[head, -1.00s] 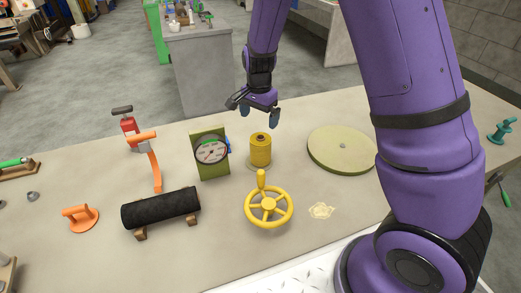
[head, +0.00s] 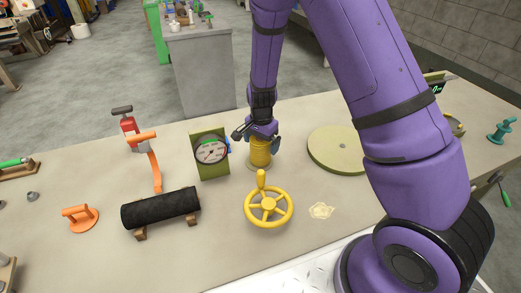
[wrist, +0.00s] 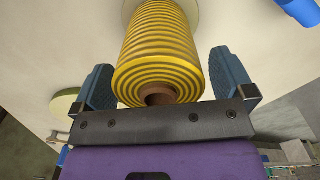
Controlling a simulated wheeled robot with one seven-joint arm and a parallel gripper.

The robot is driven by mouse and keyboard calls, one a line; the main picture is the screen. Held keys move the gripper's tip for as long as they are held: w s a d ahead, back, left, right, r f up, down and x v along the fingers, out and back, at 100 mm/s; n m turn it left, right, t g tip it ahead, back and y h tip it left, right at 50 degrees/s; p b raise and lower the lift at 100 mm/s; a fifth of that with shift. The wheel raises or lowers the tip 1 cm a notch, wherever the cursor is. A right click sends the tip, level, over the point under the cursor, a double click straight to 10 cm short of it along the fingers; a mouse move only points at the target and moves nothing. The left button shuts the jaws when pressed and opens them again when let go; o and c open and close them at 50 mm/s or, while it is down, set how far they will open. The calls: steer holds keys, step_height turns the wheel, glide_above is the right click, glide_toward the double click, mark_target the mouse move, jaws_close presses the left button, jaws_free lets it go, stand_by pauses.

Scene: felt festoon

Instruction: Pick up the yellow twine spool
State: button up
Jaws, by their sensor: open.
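The yellow twine spool (head: 260,155) stands upright on the workbench, right of the dial gauge. In the wrist view the spool (wrist: 158,50) shows its wound twine and a brown core end facing the palm. My gripper (head: 258,137) is right above the spool in the head view, its fingers pointing down. In the wrist view my open gripper (wrist: 164,82) has one blue finger on each side of the spool's top. Gaps show between the fingers and the twine, the right one clearly. The spool's top is hidden by my gripper in the head view.
A green-framed dial gauge (head: 210,152) stands close on the left. A yellow handwheel (head: 268,207) lies in front, with a black roll (head: 161,208) to its left. A flat green disc (head: 338,149) lies to the right.

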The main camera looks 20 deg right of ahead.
steer(key=c, duration=1.1)
